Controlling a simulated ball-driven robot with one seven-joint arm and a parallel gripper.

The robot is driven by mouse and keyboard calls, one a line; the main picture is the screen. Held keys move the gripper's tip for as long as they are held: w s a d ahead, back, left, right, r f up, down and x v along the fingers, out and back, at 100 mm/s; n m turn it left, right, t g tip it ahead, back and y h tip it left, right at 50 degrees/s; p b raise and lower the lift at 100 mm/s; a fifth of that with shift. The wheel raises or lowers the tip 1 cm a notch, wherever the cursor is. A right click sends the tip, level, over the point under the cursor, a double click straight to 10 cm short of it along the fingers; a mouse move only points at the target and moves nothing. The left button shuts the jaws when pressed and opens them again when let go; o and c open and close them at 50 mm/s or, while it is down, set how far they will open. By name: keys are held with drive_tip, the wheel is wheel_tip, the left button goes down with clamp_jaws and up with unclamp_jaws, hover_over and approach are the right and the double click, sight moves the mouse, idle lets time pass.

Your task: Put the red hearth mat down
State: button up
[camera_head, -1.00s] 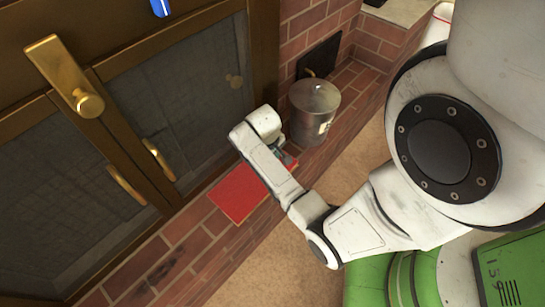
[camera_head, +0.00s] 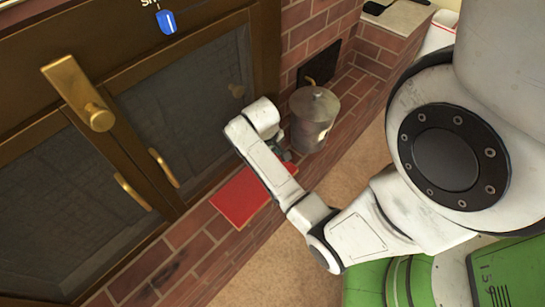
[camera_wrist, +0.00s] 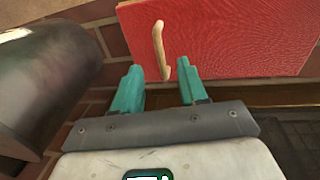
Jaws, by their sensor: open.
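The red hearth mat (camera_head: 241,199) lies flat on the brick hearth, in front of the dark double doors. In the wrist view the red mat (camera_wrist: 235,40) fills the upper right, with a tan handle-like piece (camera_wrist: 160,50) standing up from it. My gripper (camera_wrist: 160,82) has its two teal fingers apart, with nothing between the tips. The tan piece is just beyond the fingertips. In the head view my arm covers part of the mat, and my gripper (camera_head: 282,150) is mostly hidden above its far end.
A metal lidded bucket (camera_head: 313,118) stands on the bricks close to my gripper; it also shows at the left of the wrist view (camera_wrist: 40,85). Brass handles (camera_head: 132,194) stick out from the doors. Bare brick hearth (camera_head: 170,262) lies to the near left.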

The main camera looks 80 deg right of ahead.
wheel_tip(320, 180, up, 5)
drive_tip(key=p, duration=0.1)
drive_tip(key=a+r+n+t, duration=0.1)
drive_tip(key=a+n, duration=0.2)
drive_tip(key=a, duration=0.9)
drive_tip(key=s+a+r+n+t+y, duration=0.1)
drive_tip(key=a+r+n, duration=0.1)
drive_tip(key=a, duration=1)
drive_tip(key=shift+n, duration=0.5)
drive_tip(key=shift+s+a, duration=0.1)
